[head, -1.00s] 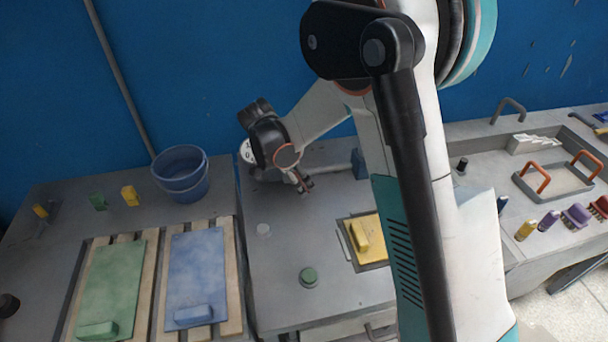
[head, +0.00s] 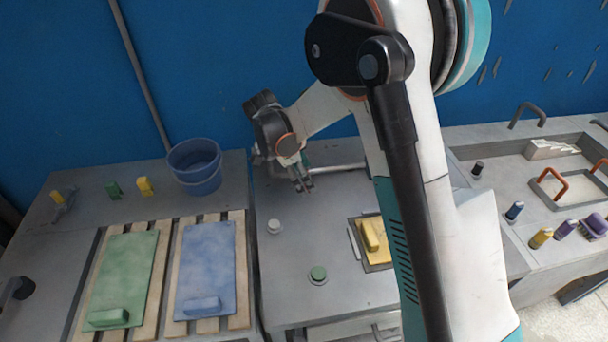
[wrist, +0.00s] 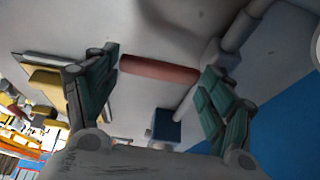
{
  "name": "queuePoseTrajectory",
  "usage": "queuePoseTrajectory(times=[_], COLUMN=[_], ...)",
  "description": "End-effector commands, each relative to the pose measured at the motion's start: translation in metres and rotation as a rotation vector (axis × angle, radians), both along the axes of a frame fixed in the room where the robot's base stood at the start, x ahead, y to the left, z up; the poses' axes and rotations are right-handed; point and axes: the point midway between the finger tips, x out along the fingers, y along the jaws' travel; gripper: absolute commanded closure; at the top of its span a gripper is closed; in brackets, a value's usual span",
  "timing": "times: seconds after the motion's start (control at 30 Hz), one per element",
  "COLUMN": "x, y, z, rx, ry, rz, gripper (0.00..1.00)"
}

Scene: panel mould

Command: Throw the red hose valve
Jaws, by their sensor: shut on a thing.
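The red hose valve's handle (wrist: 158,70) shows in the wrist view as a dull red bar lying lengthwise between my two green-padded fingers. My gripper (wrist: 162,72) is shut on it, with a finger at each end of the bar. In the head view my gripper (head: 305,186) points down at the back of the middle grey bench. The handle is too small and too covered to make out clearly there.
A grey pipe (head: 338,168) runs along the bench behind my gripper; a blue block (wrist: 165,126) is close by. A white button (head: 274,227), a green button (head: 318,274) and a yellow block (head: 372,235) stand nearer. A blue bucket (head: 196,180) stands left.

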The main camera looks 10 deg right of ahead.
Motion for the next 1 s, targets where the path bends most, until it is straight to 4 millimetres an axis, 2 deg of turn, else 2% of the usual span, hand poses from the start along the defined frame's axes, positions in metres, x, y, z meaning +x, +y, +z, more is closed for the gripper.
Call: queuePoseTrajectory(times=[0.03,0.07,0.1,0.13,0.63,0.77,1.0], x=[0.000,0.000,0.000,0.000,0.000,0.000,0.000], y=[0.001,0.001,0.001,0.001,0.002,0.009,0.028], z=[0.000,0.000,0.000,0.000,0.005,0.021,0.066], rx=[0.002,0.002,0.002,0.002,0.001,0.001,0.001], ry=[-0.001,0.000,0.000,0.000,0.000,0.000,0.001], rz=[-0.002,-0.001,-0.001,-0.001,0.001,0.002,0.002], gripper=[0.68,0.18,0.09,0.04,0.04,0.04,0.04])
